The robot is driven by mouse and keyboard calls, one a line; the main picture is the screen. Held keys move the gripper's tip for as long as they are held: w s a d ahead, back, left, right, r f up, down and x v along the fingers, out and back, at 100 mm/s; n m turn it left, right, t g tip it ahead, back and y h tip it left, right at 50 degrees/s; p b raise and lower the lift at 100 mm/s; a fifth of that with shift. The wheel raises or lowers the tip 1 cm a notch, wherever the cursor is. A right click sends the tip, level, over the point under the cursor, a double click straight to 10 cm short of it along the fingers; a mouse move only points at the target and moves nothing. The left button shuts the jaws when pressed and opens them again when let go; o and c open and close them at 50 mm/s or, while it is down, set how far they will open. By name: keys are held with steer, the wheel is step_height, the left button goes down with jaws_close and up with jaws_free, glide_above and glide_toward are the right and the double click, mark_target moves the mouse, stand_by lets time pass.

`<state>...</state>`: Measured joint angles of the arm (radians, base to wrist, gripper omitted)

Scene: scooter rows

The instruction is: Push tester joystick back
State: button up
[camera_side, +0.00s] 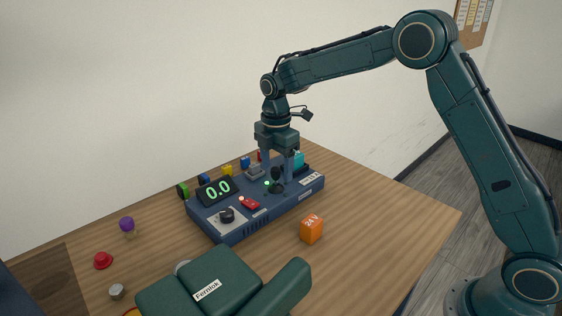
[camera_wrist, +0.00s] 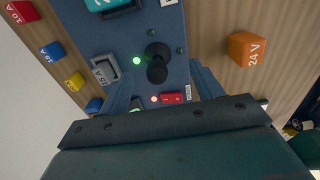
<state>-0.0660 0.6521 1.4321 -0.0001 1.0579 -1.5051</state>
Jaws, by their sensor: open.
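The tester (camera_side: 255,216) is a blue box on the wooden table, with a display reading 0.0. Its black joystick (camera_side: 276,179) stands on the top panel near the right end, beside a lit green light; in the wrist view the joystick (camera_wrist: 157,69) shows as a dark round knob. My gripper (camera_side: 277,176) points down over the tester, fingers open, with the joystick between or just beside the fingertips. In the wrist view the fingers of my gripper (camera_wrist: 163,85) are apart and the knob lies just past them. I cannot tell whether they touch it.
An orange 24 V block (camera_side: 311,229) stands on the table in front of the tester. Several coloured blocks, including a green one (camera_side: 183,190), line its back side. The table's right part is clear.

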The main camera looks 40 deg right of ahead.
steer(key=shift+s, duration=1.75)
steer(key=shift+w, duration=0.15)
stand_by(0.8)
steer(key=shift+w, duration=1.8)
steer(key=shift+r, duration=3.5)
steer(key=shift+r, duration=0.1)
